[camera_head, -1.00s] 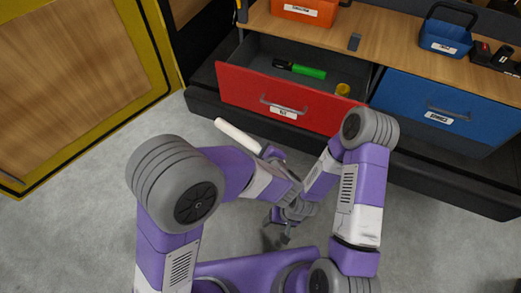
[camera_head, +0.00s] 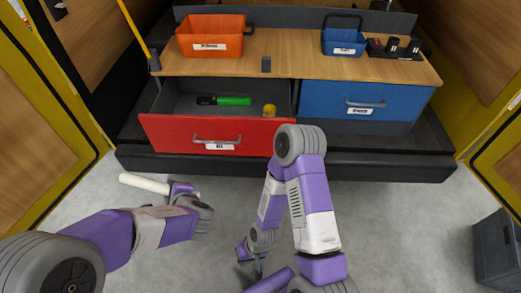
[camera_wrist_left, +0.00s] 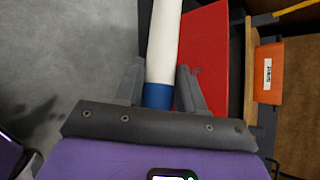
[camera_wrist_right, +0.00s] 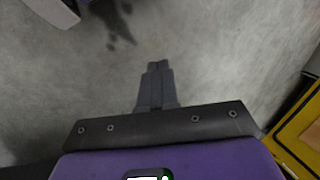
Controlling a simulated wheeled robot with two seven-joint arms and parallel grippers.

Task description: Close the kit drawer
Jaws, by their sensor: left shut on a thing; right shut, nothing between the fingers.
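The red kit drawer (camera_head: 165,135) is pulled open at the left of the bench, its grey inside showing. A black and green torch-like item (camera_head: 232,101) and a small yellow round item (camera_head: 269,110) lie in it. My left gripper (camera_head: 172,188) is shut on a white rod (camera_head: 143,183), in front of and below the drawer's left part. In the left wrist view the rod (camera_wrist_left: 164,45) has a blue band between the fingers, and the red drawer front (camera_wrist_left: 205,60) shows beside it. My right gripper (camera_wrist_right: 157,68) is shut and empty, low over the floor.
The blue drawer (camera_head: 330,98) on the right is shut. An orange bin (camera_head: 212,46), a blue caddy (camera_head: 344,46) and a black holder (camera_head: 395,50) stand on the wooden top. A dark box (camera_head: 497,250) stands at the right. Grey floor lies clear in front.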

